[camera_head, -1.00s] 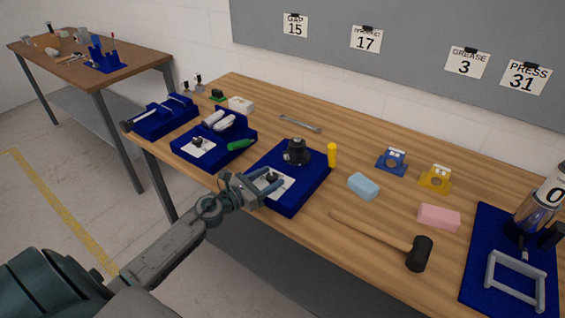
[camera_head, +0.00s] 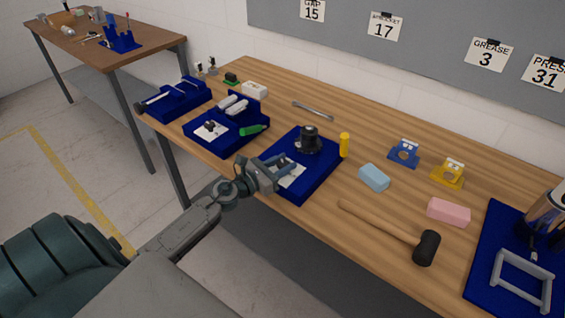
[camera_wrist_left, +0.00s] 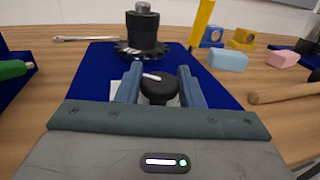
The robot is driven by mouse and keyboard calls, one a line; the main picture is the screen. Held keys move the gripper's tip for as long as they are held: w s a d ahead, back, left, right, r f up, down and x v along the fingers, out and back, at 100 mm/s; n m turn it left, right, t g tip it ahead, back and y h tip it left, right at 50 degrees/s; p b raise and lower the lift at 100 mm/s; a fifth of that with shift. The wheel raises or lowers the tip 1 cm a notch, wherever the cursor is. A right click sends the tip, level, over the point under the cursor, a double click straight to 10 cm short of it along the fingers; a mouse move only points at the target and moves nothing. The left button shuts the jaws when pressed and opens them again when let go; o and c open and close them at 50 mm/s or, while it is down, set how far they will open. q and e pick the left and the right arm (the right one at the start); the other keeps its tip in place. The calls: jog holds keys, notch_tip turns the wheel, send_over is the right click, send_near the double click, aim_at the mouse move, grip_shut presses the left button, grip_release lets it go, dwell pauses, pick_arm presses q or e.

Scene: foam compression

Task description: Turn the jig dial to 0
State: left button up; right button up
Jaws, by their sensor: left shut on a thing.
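The blue jig (camera_head: 318,178) lies near the front edge of the wooden bench, with a white plate (camera_head: 293,180) on its near part. The dial, a round black knob (camera_wrist_left: 158,92) with a white pointer mark, shows in the left wrist view; the mark points left. My left gripper (camera_head: 281,164) reaches over the plate and is shut on the dial, one finger on each side. In the head view the fingers largely hide the dial, and no dial numbers are readable. My right gripper is not in view.
A black toothed part (camera_head: 309,140) stands on the jig behind the dial. A yellow cylinder (camera_head: 344,145) is just right of it. A second blue fixture (camera_head: 232,142) with a green-handled tool sits left. A mallet (camera_head: 395,232), sponge-like blocks (camera_head: 373,178) and a press frame (camera_head: 522,280) lie right.

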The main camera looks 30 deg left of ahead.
pick_arm(q)
jog(key=n+y+p, duration=0.2)
jog(key=y+p, duration=0.1)
jog(key=n+y+p, duration=0.1)
jog(key=p, duration=0.1)
jog(key=shift+r+t+y, duration=0.3)
jog(key=shift+t, duration=0.1)
jog(key=shift+f+n+y+p, duration=0.1)
jog(key=shift+n+y+p, duration=0.5)
jog(key=shift+y+p, duration=0.3)
jog(key=shift+f+n+y+p, duration=0.1)
jog(key=shift+n+y+p, duration=0.2)
jog(key=shift+n+y, duration=0.65)
jog(key=shift+y, duration=0.35)
jog(key=o, duration=0.9)
jog(key=shift+w+f, duration=0.1)
jog(key=shift+f, duration=0.05)
